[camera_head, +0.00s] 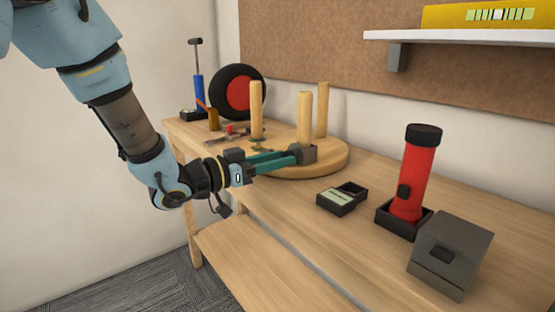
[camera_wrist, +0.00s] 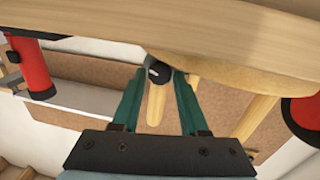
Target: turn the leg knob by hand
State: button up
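The round wooden seat (camera_head: 335,163) lies on the bench with several wooden legs upright on it. The front leg (camera_head: 304,118) also shows in the wrist view (camera_wrist: 156,105). A dark round knob (camera_wrist: 158,72) with a pale mark is at the base of that leg. My gripper (camera_wrist: 160,75) has its two teal fingers apart, with the knob between or just beyond the tips. A narrow gap seems to show on each side; contact is not clear.
On the bench (camera_head: 370,245), a small dark tray (camera_head: 342,198), a red flashlight (camera_head: 414,175) in a black holder and a grey box (camera_head: 450,252) stand to the right. A red-hubbed wheel (camera_head: 238,92) and a blue pump (camera_head: 199,90) stand behind. A shelf (camera_head: 460,36) hangs above.

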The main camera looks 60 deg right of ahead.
grip_shut()
jog(key=shift+m+b, duration=0.3)
jog(key=shift+b, duration=0.1)
jog(key=shift+f+m+b, duration=0.1)
jog(key=shift+m+b, duration=0.75)
jog(key=shift+m, duration=0.05)
jog(key=shift+m+t+y+b, duration=0.3)
jog(key=shift+m+b, duration=1.25)
jog(key=shift+m, duration=0.15)
jog(key=shift+o, duration=2.2)
grip_release()
jog(key=shift+r, duration=0.2)
jog(key=shift+a, duration=0.1)
